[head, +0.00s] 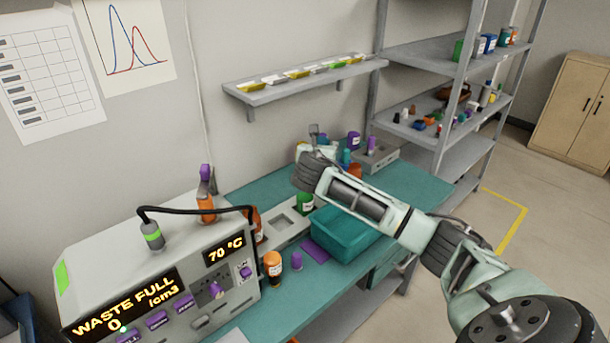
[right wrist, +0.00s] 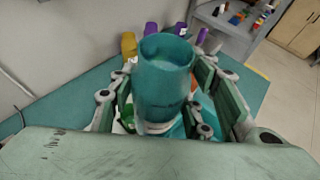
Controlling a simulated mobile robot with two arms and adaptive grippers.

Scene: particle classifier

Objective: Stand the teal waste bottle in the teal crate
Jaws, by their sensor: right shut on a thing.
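The teal waste bottle (right wrist: 165,82) stands out between the fingers of my right gripper (right wrist: 164,100) in the right wrist view. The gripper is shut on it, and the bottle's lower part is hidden. In the head view my right gripper's wrist (head: 310,172) is over the back left side of the teal crate (head: 345,248), and I cannot make out the held bottle there. The crate sits on the teal bench top, open at the top and partly covered by my right arm. My left gripper is in neither view.
The grey machine (head: 160,265) with a "WASTE FULL" display stands at the left. A wall shelf (head: 305,78) hangs above the bench.

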